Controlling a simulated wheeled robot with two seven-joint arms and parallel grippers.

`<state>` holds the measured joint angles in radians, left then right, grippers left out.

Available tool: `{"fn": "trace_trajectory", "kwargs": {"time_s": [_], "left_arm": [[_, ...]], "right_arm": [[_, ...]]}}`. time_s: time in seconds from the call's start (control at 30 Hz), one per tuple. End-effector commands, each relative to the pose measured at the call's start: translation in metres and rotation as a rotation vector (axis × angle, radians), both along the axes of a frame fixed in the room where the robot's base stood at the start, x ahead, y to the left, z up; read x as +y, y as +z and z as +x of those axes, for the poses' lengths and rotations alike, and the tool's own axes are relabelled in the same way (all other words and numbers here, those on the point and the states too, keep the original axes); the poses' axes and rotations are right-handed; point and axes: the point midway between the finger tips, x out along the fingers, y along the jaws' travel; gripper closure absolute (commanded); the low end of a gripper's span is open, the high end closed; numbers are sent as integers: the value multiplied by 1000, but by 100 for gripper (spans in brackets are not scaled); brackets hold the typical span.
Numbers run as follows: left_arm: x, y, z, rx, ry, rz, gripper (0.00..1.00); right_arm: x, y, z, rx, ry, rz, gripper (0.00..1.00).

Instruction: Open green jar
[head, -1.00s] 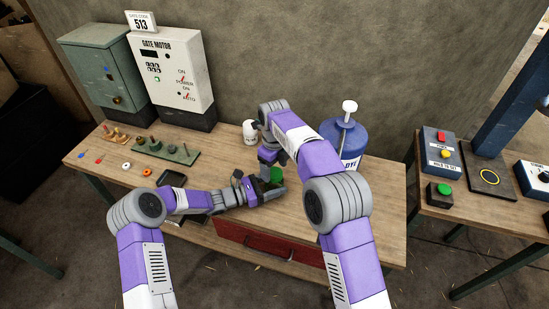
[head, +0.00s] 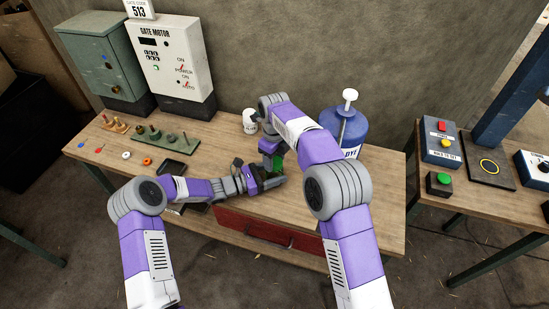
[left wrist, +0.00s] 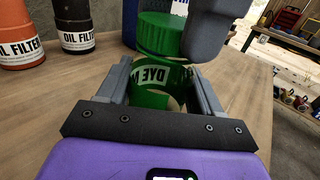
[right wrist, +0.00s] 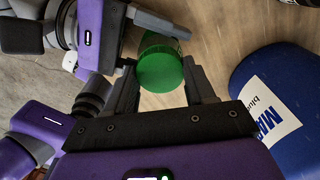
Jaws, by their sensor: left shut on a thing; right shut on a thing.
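The green jar (head: 277,162) is near the middle of the bench, partly hidden by my grippers. My right gripper (right wrist: 165,80) comes from above and is shut on the lid, whose round top (right wrist: 160,68) shows in the right wrist view. My left gripper (head: 262,183) is low in the head view.
A blue dye container (head: 345,130) stands close behind on the right. A white bottle (head: 250,121) stands behind the jar. Oil filters (left wrist: 75,28) appear in the left wrist view. Dark trays (head: 172,168) lie left of the jar. The red drawer (head: 268,230) is below the bench top.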

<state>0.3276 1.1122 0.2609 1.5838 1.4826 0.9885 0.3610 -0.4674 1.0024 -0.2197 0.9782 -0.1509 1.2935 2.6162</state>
Motion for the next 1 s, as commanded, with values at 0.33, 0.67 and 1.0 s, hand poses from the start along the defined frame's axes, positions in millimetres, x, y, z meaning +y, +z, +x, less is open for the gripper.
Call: {"fn": "trace_trajectory", "kwargs": {"time_s": [0.33,0.67,1.0], "left_arm": [[0,0,0,0,0,0,100],[0,0,0,0,0,0,100],[0,0,0,0,-1,0,100]], "right_arm": [[0,1,0,0,611,1,82],[0,1,0,-1,1264,0,82],[0,2,0,-2,1940,0,82]]}}
